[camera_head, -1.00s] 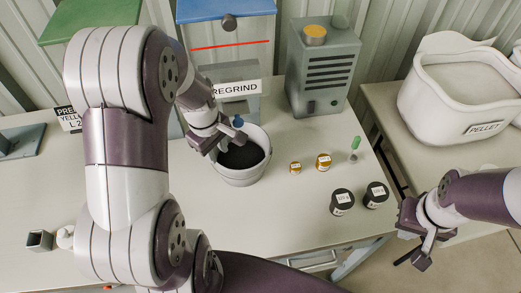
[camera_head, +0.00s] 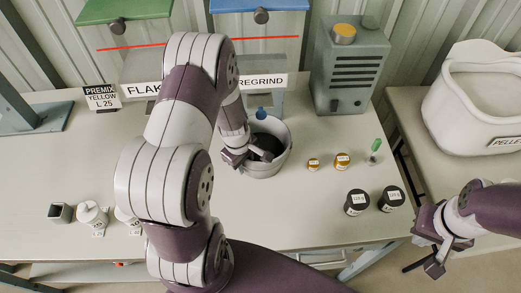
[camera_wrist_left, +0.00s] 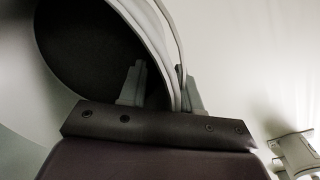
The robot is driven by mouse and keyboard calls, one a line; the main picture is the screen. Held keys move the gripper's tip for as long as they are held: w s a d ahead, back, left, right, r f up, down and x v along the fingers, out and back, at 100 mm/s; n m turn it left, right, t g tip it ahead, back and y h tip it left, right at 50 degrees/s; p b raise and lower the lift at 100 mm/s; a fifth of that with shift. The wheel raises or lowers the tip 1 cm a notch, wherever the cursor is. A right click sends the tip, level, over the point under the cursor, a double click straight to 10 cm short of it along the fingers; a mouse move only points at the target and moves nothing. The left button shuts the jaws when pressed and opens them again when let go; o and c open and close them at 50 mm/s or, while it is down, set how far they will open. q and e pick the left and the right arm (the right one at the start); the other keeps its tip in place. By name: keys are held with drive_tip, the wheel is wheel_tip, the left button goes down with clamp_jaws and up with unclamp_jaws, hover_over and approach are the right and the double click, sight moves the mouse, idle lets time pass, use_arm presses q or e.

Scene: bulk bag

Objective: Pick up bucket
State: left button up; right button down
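The bucket (camera_head: 276,167) is a light grey pail with dark contents, standing upright on the bench in front of the REGRIND label. My left gripper (camera_head: 236,157) is at its left front rim. In the left wrist view, the bucket's rim (camera_wrist_left: 154,40) passes between the two fingers of my left gripper (camera_wrist_left: 163,90). One finger is over the dark inside and the other is outside the wall. The fingers stand apart, with a gap seen on the inner side. My right gripper (camera_head: 432,254) is open and empty beyond the bench's right front edge.
Two small orange-lidded jars (camera_head: 342,160) and two black jars (camera_head: 357,203) stand right of the bucket. A grey vented machine (camera_head: 350,75) is behind them. A white PELLET tub (camera_head: 465,115) stands on the right table. White containers (camera_head: 92,213) are at front left.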

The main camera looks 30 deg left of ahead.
use_arm(q)
drive_tip(key=shift+r, duration=0.1)
clamp_jaws()
idle(1.2)
